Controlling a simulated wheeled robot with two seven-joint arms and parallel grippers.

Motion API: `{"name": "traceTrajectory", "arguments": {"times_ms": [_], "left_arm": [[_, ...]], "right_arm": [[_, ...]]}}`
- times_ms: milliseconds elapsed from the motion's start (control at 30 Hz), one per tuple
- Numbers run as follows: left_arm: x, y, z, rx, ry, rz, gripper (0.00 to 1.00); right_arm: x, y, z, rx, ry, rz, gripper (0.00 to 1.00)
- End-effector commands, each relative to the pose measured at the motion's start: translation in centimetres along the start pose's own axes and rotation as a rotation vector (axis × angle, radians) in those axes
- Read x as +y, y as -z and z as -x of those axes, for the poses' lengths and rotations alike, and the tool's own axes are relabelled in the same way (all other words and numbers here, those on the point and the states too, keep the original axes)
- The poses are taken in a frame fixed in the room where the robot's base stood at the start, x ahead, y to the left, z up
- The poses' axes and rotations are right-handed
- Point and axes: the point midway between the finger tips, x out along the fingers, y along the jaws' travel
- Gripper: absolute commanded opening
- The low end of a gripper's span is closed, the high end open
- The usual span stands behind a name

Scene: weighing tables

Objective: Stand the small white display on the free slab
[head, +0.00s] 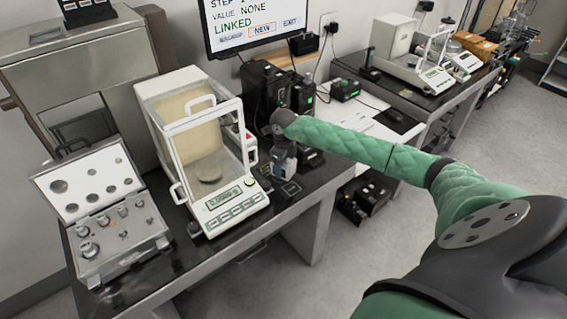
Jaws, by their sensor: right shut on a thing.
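My right gripper (284,174) points down at the right end of the near table, just right of the balance. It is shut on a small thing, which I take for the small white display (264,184). The fingers hide most of it, and I cannot tell whether it touches the surface below. A small dark slab-like square (290,189) lies right under the fingers, at the table's front edge. I cannot tell whether it is the free slab. My left gripper is not in view.
A white balance (238,207) with a glass draft shield stands left of my gripper. An open weight case (122,232) stands further left. Black boxes (268,88) and a monitor (262,22) are behind. A second table (440,100) with balances stands at the back right.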

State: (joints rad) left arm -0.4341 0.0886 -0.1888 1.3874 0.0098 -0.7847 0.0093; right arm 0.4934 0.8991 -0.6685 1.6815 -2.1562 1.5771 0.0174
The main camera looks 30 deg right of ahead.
Motion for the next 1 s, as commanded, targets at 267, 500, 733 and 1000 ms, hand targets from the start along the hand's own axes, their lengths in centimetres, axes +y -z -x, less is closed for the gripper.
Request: {"name": "traceTrajectory", "arguments": {"times_ms": [267,500,733,1000], "left_arm": [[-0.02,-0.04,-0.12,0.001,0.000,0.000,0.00],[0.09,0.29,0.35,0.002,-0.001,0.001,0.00],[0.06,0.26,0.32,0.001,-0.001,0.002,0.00],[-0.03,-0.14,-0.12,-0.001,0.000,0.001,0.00]], "right_arm": [[-0.05,-0.02,-0.09,-0.001,0.001,0.000,0.31],[-0.04,0.00,-0.23,-0.001,0.001,0.000,0.72],[-0.05,0.00,-0.23,-0.001,0.001,-0.001,0.80],[-0.07,-0.01,0.05,-0.001,0.001,-0.001,0.80]]}}
